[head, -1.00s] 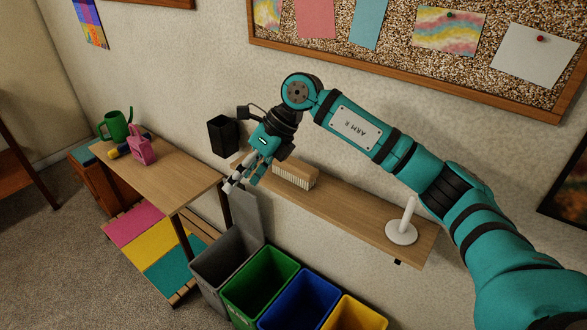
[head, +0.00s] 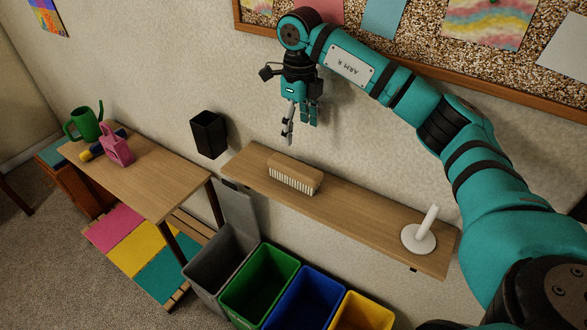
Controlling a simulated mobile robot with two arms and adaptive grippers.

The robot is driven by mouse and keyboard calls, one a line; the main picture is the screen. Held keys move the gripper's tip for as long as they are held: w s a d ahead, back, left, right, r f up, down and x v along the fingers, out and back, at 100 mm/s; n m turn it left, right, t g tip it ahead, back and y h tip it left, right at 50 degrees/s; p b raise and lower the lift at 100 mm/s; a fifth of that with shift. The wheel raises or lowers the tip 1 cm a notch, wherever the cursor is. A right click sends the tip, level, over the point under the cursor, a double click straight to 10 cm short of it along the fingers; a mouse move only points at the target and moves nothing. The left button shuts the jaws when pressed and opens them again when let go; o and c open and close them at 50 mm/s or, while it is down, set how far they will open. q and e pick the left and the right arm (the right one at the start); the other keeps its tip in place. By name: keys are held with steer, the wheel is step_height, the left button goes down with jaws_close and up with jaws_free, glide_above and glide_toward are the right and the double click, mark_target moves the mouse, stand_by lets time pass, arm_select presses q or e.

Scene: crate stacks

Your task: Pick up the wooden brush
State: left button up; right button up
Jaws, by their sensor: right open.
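The wooden brush (head: 295,173) lies on the wall shelf (head: 350,210), left of the shelf's middle. It has a brown wooden back on top and pale bristles below. My right gripper (head: 298,132) is open and empty, pointing down above the brush and apart from it. All of the brush's top and front side show. My left gripper is not in view.
A white holder (head: 420,232) with an upright post stands at the shelf's right end. A black bin (head: 208,134) hangs on the wall left of the shelf. Grey, green (head: 259,283), blue and yellow bins stand below. A table (head: 140,178) stands at left.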

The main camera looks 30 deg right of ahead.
mark_target(298, 166)
step_height(298, 166, down, 4)
steer(key=shift+p, duration=0.35)
step_height(298, 166, down, 3)
steer(key=shift+f+p, duration=0.2)
steer(key=shift+p, duration=0.1)
steer(key=f, duration=0.1)
steer(key=f+p, duration=0.1)
steer(key=f, duration=0.2)
steer(key=shift+s+a+f+p, duration=0.15)
steer(key=shift+s+a+p, duration=0.05)
steer(key=shift+s+p, duration=0.2)
steer(key=shift+w+f, duration=0.1)
steer(key=shift+f, duration=0.25)
steer(key=c, duration=1.3)
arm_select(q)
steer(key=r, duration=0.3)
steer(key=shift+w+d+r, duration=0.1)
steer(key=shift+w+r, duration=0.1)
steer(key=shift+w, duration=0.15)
arm_select(e)
steer(key=shift+c, duration=0.2)
steer(key=shift+r, duration=0.1)
